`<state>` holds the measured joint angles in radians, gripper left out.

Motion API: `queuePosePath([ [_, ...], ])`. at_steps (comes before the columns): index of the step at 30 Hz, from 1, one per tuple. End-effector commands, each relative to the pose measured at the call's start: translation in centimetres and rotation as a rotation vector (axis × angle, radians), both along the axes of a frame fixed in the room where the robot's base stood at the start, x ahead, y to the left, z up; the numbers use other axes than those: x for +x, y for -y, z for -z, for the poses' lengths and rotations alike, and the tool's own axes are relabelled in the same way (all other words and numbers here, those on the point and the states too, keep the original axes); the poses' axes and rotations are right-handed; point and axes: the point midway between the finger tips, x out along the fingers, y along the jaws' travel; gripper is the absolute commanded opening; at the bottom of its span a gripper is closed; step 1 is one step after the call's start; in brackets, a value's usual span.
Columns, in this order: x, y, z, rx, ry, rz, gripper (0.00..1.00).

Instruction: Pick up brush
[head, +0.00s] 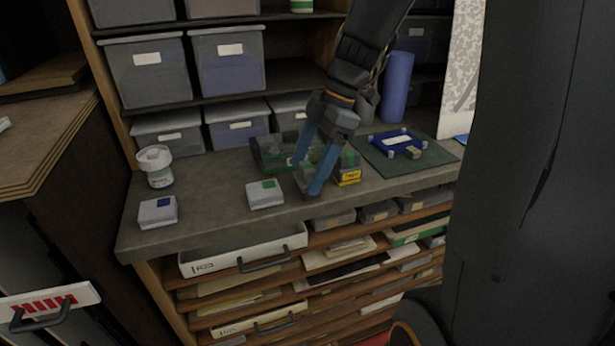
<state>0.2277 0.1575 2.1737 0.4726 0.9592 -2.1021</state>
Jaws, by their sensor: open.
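My gripper (306,180) reaches down from the upper right to the grey worktop (215,188), with its two blue fingers apart. The fingertips are low, close to the worktop's front half. Something small and greyish shows between and behind the fingertips, but I cannot tell what it is. I cannot make out a brush clearly; it may be hidden by the fingers or too small to see. A dark green open-topped container (268,153) stands just left of and behind the fingers.
A blue frame (384,139) lies on a green mat (440,157). Left are a white-lidded jar (160,178) and two small boxes, blue-marked (157,213) and green-marked (265,196). Shelf bins (150,75) stand behind.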

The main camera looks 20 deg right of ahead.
Motion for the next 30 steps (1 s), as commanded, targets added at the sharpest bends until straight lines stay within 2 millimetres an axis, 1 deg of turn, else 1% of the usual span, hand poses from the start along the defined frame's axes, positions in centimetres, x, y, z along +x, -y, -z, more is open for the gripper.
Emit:
queuePosePath([
  [3,-0.1,-0.3,0.7,0.0,0.0,0.0,0.73],
  [9,0.0,-0.3,0.8,0.0,0.001,0.0,0.73],
  [10,0.0,-0.3,0.8,0.0,0.001,0.0,0.72],
  [14,0.0,-0.3,0.8,0.0,0.0,0.0,0.5],
  [15,0.0,-0.3,0.8,0.0,0.0,0.0,0.43],
  [18,0.0,-0.3,0.7,0.0,0.0,0.0,0.28],
  [26,0.0,-0.3,0.5,0.0,0.002,0.0,0.28],
  [29,0.1,-0.3,-0.4,-0.001,0.004,-0.001,0.28],
  [30,0.1,-0.3,-1.0,-0.001,0.006,-0.001,0.28],
])
